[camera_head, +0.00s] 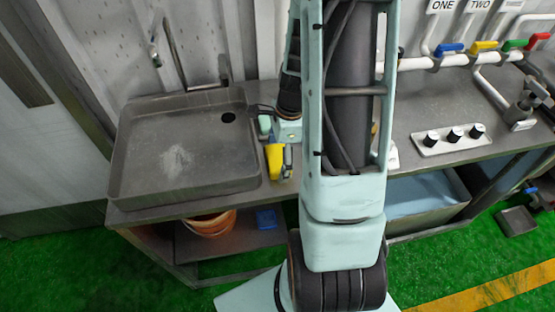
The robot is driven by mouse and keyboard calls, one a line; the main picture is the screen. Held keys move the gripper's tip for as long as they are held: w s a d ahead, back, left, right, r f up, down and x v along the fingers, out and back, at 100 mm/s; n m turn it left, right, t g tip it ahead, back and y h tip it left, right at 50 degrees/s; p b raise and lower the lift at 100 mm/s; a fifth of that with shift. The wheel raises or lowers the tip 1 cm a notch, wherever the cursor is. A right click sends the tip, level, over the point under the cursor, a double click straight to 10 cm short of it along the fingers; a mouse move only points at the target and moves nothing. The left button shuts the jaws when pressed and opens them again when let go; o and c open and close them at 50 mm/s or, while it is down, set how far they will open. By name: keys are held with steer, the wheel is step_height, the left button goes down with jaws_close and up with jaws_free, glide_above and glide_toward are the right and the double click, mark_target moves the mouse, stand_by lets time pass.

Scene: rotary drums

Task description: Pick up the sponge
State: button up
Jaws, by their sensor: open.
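A small yellow object (274,161), which looks like the sponge, is on the counter just right of the sink. It is small in view, so I cannot be sure what it is. My gripper (276,146) is at the end of my pale green arm, low over the counter beside the yellow object. Its jaws are open. The fingers are small and partly hidden, and I cannot tell whether they touch the yellow object.
A grey sink (128,165) with a tap (176,55) is at the left. A knob panel (451,139) and pipes with coloured valve handles (485,46) are at the right. An orange bucket (209,224) and a blue item (266,219) are under the counter. My arm blocks the middle.

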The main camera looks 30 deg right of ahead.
mark_target(276, 157)
steer(key=c, duration=1)
steer(key=shift+r, duration=0.1)
steer(key=shift+c, duration=0.2)
steer(key=shift+r, duration=0.5)
step_height(276, 157, up, 2)
steer(key=shift+r, duration=0.15)
steer(key=s+d+r+b, duration=0.2)
steer(key=s+d+r, duration=0.7)
steer(key=d, duration=0.2)
steer(key=shift+r, duration=0.25)
steer(key=shift+w, duration=0.1)
